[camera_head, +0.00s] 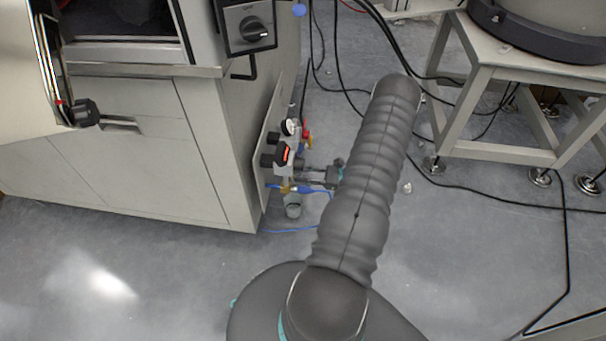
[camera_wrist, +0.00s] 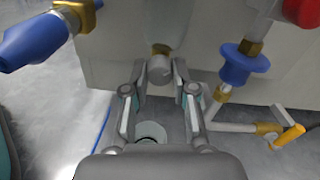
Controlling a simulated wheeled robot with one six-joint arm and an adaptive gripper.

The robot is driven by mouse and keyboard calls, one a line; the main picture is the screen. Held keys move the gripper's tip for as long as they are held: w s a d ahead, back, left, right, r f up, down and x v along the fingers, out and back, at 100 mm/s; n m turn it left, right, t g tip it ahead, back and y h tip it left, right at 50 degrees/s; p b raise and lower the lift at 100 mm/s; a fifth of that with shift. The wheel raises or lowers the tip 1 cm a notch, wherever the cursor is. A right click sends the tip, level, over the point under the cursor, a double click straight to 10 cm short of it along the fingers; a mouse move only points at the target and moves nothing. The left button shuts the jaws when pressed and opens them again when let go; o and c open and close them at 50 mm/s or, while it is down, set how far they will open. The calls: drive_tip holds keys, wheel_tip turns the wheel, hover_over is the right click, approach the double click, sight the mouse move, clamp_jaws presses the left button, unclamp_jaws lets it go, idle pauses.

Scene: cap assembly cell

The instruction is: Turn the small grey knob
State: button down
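The small grey knob (camera_wrist: 160,70) hangs below a brass fitting (camera_wrist: 160,50) at the upper middle of the wrist view. My gripper (camera_wrist: 159,84) is open, with one finger on each side of the knob. A narrow gap seems to show on each side, but I cannot tell for sure whether either fingertip touches it. In the head view my gripper (camera_head: 337,172) is partly hidden behind my arm, beside the air-regulator unit (camera_head: 284,156) on the cabinet's side. The knob cannot be made out there.
A blue connector (camera_wrist: 38,40) is at the left of the wrist view. A blue fitting (camera_wrist: 243,66) and a yellow-handled valve (camera_wrist: 290,136) are at the right. A small cup (camera_head: 293,207) is below the unit. Cables (camera_head: 470,190) run across the floor near a stand (camera_head: 480,95).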

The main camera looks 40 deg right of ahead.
drive_tip(key=shift+m, duration=2.3)
drive_tip(key=c, duration=0.9)
unclamp_jaws()
drive_tip(key=shift+c, duration=0.2)
drive_tip(key=v, duration=1.2)
drive_tip(key=shift+a, duration=0.1)
